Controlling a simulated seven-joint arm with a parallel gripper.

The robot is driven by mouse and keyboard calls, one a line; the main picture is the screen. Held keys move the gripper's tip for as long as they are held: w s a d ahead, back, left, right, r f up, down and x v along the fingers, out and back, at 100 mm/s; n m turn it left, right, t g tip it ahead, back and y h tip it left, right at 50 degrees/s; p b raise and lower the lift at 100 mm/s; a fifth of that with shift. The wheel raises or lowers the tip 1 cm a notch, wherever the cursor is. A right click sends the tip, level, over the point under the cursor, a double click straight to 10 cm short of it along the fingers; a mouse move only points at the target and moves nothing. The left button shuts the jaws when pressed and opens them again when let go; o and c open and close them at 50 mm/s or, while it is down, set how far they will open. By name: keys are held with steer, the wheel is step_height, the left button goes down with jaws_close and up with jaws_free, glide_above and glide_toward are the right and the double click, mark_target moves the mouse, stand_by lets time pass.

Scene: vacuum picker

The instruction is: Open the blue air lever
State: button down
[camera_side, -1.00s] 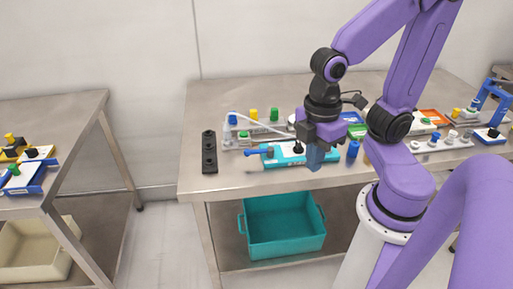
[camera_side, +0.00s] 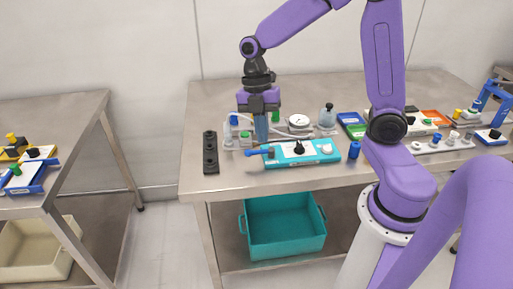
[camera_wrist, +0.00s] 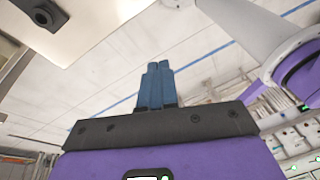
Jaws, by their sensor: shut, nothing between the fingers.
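The blue lever (camera_side: 258,152) sticks out to the left from the left end of a teal panel (camera_side: 318,152) near the front edge of the steel table. The lever cannot be made out in the wrist view.
A black strip with holes (camera_side: 210,153) lies to the left. A gauge (camera_side: 299,122) and a grey-blue bottle (camera_side: 327,116) stand behind the panel. A blue cylinder (camera_side: 354,150) stands to its right. A teal bin (camera_side: 284,232) sits on the shelf below.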

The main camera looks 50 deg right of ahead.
mark_target(260, 153)
steer(key=w+d+f+n+y, duration=0.1)
steer(key=w+d+f+n, duration=0.1)
steer(key=w+d+n, duration=0.2)
steer(key=shift+w+d, duration=1)
steer(key=shift+w, duration=0.05)
steer(key=shift+f, duration=0.15)
steer(key=x, duration=1)
steer(key=shift+s+a, duration=0.2)
steer(key=shift+s, duration=0.1)
steer(key=shift+w+d+f, duration=0.1)
steer(key=shift+w+d, duration=0.8)
steer(key=shift+w, duration=0.05)
steer(key=shift+w+d+f, duration=0.1)
steer(key=shift+w+d, duration=0.4)
steer(key=shift+w, duration=0.05)
